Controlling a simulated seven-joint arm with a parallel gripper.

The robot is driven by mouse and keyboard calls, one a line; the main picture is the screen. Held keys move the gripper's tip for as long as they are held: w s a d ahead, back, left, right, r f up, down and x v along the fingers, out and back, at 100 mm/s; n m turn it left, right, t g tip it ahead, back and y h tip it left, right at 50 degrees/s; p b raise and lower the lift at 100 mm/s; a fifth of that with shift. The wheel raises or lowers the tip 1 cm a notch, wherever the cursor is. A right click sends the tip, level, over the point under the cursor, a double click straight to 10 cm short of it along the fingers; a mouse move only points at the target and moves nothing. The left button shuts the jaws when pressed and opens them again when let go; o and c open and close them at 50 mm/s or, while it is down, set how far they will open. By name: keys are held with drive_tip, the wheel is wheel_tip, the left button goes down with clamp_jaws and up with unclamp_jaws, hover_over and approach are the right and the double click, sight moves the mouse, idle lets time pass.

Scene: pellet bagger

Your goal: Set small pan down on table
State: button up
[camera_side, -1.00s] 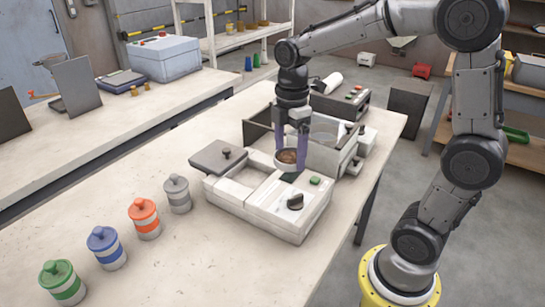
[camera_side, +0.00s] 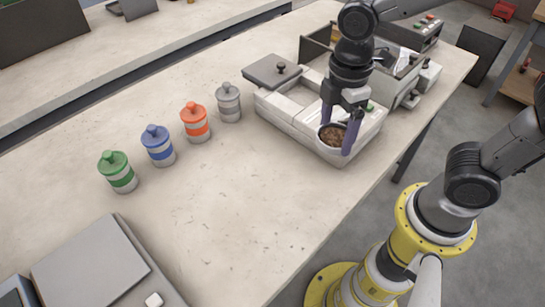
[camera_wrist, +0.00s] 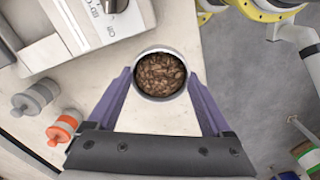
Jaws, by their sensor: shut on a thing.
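The small pan (camera_side: 332,135) is a round, light-rimmed cup filled with brown pellets. My gripper (camera_side: 338,128), with purple fingers, is shut on it and holds it upright. In the side view the pan shows in front of the near end of the white machine. In the wrist view the pan (camera_wrist: 160,74) sits between the two fingertips, with pale table top (camera_wrist: 205,30) around it. The height of the pan above the table is hard to tell.
The white machine (camera_side: 290,104) stands behind the pan. Grey (camera_side: 229,103), orange (camera_side: 195,123), blue (camera_side: 157,146) and green (camera_side: 117,172) lidded jars stand in a row at left. A flat grey device (camera_side: 95,270) lies at the front left. The table middle is clear.

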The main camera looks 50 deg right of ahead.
drive_tip(key=w+a+f, duration=0.3)
drive_tip(key=w+f, duration=0.1)
drive_tip(key=w, duration=0.4)
hover_over(272, 161)
wheel_tip(272, 161, down, 5)
drive_tip(key=shift+s+d+f, duration=0.1)
drive_tip(key=shift+s+f, duration=0.05)
drive_tip(key=shift+f, duration=1.75)
drive_tip(key=shift+f, duration=0.2)
